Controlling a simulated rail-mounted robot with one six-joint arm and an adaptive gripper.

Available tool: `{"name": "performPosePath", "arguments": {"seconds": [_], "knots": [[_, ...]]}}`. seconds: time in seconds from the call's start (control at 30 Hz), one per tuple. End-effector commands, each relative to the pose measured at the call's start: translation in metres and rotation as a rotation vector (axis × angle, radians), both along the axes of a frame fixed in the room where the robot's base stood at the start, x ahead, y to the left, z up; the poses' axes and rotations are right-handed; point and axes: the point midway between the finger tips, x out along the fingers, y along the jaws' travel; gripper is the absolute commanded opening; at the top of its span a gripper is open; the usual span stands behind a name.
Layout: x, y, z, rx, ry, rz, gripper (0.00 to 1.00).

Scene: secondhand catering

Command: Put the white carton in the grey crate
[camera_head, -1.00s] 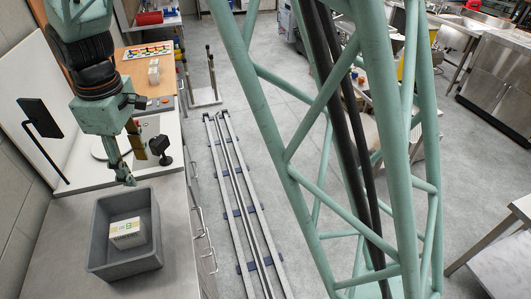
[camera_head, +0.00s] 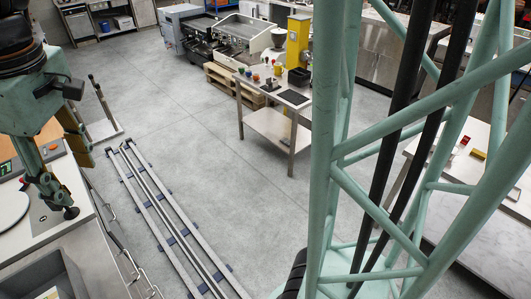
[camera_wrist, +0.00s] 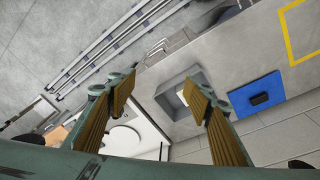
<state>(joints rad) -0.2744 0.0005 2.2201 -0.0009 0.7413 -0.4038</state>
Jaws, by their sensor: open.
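The grey crate (camera_head: 45,275) is at the bottom left of the head view, cut off by the frame edge. Only a sliver of the white carton (camera_head: 50,294) shows inside it. In the wrist view the crate (camera_wrist: 164,103) lies below and beyond my fingers, with a pale part of the carton (camera_wrist: 182,98) inside, partly hidden by the right finger. My gripper (camera_wrist: 157,82) is open, its ochre-padded fingers wide apart with nothing between them. In the head view my gripper (camera_head: 72,185) hangs above the counter, beyond the crate and apart from the carton.
A blue mat (camera_wrist: 258,96) with a dark object lies beside the crate on the counter. Floor rails (camera_head: 175,225) run alongside the counter. A steel table (camera_head: 270,125) with small coloured items stands across the open floor.

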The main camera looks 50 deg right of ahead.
Motion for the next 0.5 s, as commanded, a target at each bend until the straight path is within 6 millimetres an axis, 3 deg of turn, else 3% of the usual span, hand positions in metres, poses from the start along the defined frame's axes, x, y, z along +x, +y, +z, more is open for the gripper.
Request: {"name": "performPosePath", "arguments": {"seconds": [0.5], "knots": [[-0.073,-0.059,0.045,0.038,-0.049,-0.211,0.46]]}}
